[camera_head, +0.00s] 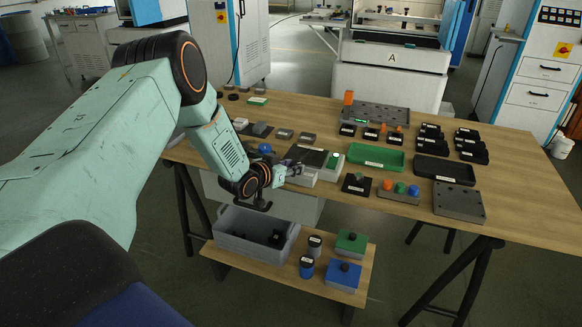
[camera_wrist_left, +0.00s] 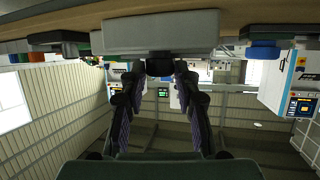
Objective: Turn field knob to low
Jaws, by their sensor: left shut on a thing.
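The field knob (camera_wrist_left: 160,66) is a dark round knob on the front of a pale grey box (camera_wrist_left: 160,32), seen upside down in the left wrist view. The same box (camera_head: 303,180) sits at the table's near edge in the head view, beside a dark screen panel (camera_head: 308,157). My left gripper (camera_head: 296,169) is at the front of this box. In the wrist view my left gripper's fingers (camera_wrist_left: 160,76) are on either side of the knob and shut on it. The knob's marks and pointer cannot be read, and the gripper hides it in the head view. My right gripper is not in view.
A green tray (camera_head: 376,167), black bins (camera_head: 431,134) and a row of coloured buttons (camera_head: 399,198) stand right of the box. A blue round knob (camera_head: 265,149) is close to my left wrist. A grey crate (camera_head: 225,243) is on the lower shelf beneath.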

